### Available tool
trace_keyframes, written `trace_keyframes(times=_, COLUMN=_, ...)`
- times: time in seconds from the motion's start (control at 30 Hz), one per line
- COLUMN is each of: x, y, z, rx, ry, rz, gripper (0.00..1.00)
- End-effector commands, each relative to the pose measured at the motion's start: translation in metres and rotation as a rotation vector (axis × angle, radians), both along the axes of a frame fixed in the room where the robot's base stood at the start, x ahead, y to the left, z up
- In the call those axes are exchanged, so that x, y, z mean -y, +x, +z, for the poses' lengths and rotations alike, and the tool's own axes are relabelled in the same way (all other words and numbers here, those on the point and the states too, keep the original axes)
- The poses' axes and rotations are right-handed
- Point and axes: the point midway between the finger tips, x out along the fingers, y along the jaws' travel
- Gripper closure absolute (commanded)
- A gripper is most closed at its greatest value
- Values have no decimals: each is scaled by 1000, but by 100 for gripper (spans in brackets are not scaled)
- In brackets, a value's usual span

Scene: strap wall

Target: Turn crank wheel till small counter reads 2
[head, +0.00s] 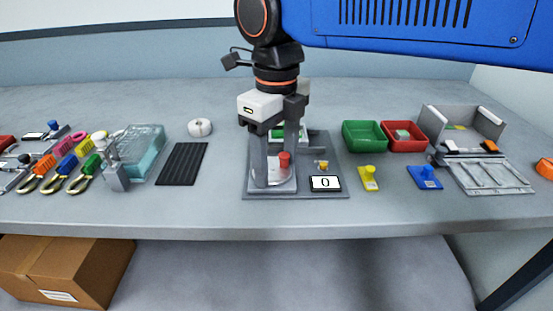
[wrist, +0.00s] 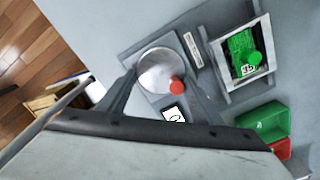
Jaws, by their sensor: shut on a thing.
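The crank wheel (wrist: 157,66) is a pale metal disc with a red knob (wrist: 177,86) near its rim. In the head view the wheel (head: 274,181) lies on a grey base plate (head: 322,150), and the red knob (head: 285,158) stands up from it. My gripper (head: 278,176) points down over the wheel, one finger on each side, shut on its rim. In the wrist view my gripper (wrist: 160,68) also has its fingers at opposite edges of the disc. The small counter (head: 325,183) reads 0, just right of the wheel; it shows tilted in the wrist view (wrist: 174,115).
Green (head: 364,135) and red (head: 404,137) bins stand to the right, with yellow (head: 369,178) and blue (head: 425,177) knobbed pieces in front. A small yellow part (head: 322,165) sits behind the counter. To the left are a black ribbed mat (head: 182,164) and a white roll (head: 199,127).

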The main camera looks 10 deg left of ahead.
Motion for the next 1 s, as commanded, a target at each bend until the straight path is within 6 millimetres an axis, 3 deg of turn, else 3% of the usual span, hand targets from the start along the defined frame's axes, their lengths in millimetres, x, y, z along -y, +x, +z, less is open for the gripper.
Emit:
trace_keyframes(times=0.03, x=0, y=0, z=-1, rx=-1, ry=0, rz=0, gripper=63)
trace_keyframes(times=0.07, x=0, y=0, z=-1, rx=-1, ry=0, rz=0, gripper=38)
trace_keyframes(times=0.13, x=0, y=0, z=-1, rx=0, ry=-1, rz=1, gripper=22)
trace_keyframes(times=0.57, x=0, y=0, z=8, rx=0, ry=0, rz=1, gripper=22)
trace_keyframes(times=1.0, x=-1, y=0, z=87, rx=1, ry=2, rz=1, gripper=22)
